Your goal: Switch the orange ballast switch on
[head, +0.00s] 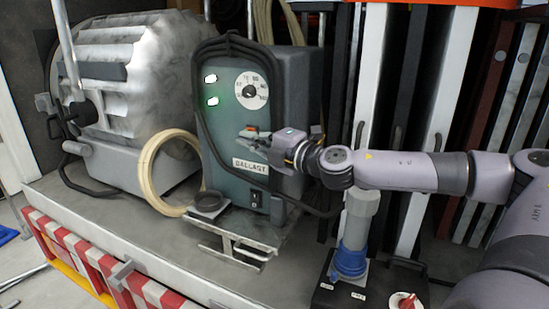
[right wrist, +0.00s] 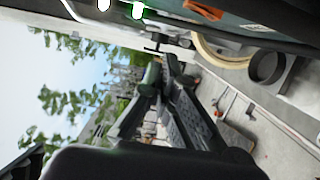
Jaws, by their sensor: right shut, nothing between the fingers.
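The ballast (head: 215,140) is a grey-green box with a dial and a "BALLAST" label, standing on the truck bed. Its orange switch (head: 251,129) shows as a small orange patch just above my right gripper (head: 246,138). In the right wrist view an orange part (right wrist: 205,8) shows at the top edge. My right gripper is shut and empty, close in front of the ballast face, with its fingertips (right wrist: 163,78) together. Whether it touches the switch, and the switch's position, I cannot tell. My left gripper is not in view.
Two indicator lights (head: 211,101) glow on the ballast. A black rocker switch (head: 256,200) sits low on its front. A coiled pale ring (head: 145,180) and a large lamp (head: 140,85) stand left. A blue-based post (head: 350,260) stands front right.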

